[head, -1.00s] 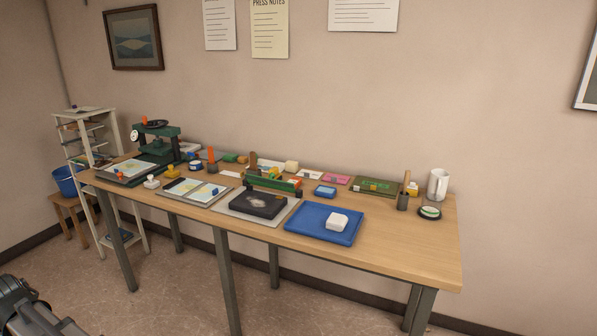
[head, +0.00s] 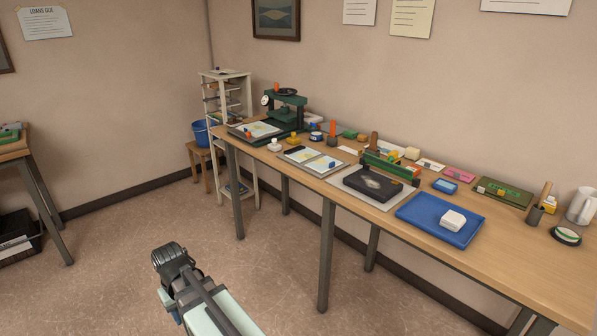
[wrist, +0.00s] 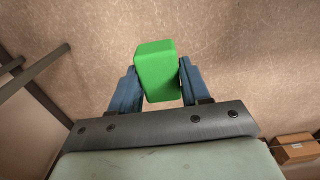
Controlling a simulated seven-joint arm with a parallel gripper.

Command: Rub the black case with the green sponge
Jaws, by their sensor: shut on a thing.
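My gripper is shut on the green sponge (wrist: 156,72), a bright green block between its two blue fingers in the wrist view (wrist: 155,84). In the head view my arm shows at the bottom, in front of the table and over the floor; the sponge cannot be made out there. The black case (head: 374,184) lies flat on a light grey mat (head: 346,189) near the table's front edge. It has a pale smudge on its top. The sponge is apart from the case.
The wooden table (head: 520,262) holds a blue tray (head: 415,214) with a white block (head: 453,220), right of the case. A green rack (head: 392,167) stands just behind the case. A cardboard box (wrist: 296,148) shows in the wrist view.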

